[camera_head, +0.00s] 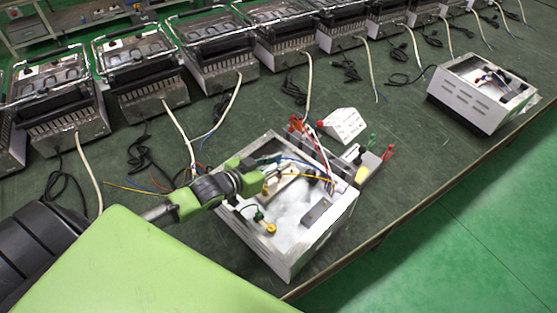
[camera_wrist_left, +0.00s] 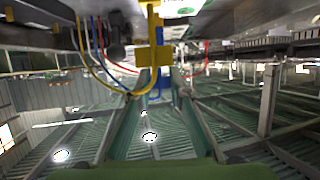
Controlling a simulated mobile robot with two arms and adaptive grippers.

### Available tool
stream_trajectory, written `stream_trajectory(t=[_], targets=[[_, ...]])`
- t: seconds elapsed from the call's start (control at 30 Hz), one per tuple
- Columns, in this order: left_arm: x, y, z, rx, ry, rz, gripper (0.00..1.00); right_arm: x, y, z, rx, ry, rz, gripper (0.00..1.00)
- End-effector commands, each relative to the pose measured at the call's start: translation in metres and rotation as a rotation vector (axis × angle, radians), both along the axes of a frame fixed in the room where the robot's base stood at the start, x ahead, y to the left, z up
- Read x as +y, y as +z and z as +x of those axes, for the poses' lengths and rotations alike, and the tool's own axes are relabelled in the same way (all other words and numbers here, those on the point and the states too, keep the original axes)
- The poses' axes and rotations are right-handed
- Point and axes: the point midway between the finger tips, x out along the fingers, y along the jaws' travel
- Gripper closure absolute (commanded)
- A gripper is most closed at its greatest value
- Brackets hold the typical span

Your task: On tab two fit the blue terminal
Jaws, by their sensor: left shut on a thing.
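The open heater housing (camera_head: 328,222) stands on the bench, with white insulation, coloured wires and terminals inside. My left gripper (camera_head: 274,160) reaches in over its far left part and is shut. In the left wrist view a small blue piece (camera_wrist_left: 157,88), which looks like the blue terminal, is between my fingers (camera_wrist_left: 160,95). A yellow terminal (camera_wrist_left: 153,52) on a yellow wire hangs in front of it and partly covers it. The tabs are too small or hidden to tell apart, and I cannot see whether the blue terminal touches one. My right gripper is not in view.
A white sloped block (camera_head: 344,124) and a tray with red, green and yellow pieces (camera_head: 372,165) stand just behind the housing. A second housing (camera_head: 480,95) is at the right. Several heaters with cables line the back.

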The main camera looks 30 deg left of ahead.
Motion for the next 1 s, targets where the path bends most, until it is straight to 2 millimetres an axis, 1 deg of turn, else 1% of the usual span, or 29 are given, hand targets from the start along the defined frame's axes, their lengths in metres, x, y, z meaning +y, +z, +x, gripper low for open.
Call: stream_trajectory(t=[0.3, 1.0], targets=[[-0.0001, -0.0010, 0.0001, 0.000, 0.000, 0.000, 0.91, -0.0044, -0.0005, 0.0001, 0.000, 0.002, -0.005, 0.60], [-0.0002, -0.0012, 0.0000, 0.000, 0.000, 0.000, 0.91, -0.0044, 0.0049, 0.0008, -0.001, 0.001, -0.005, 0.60]])
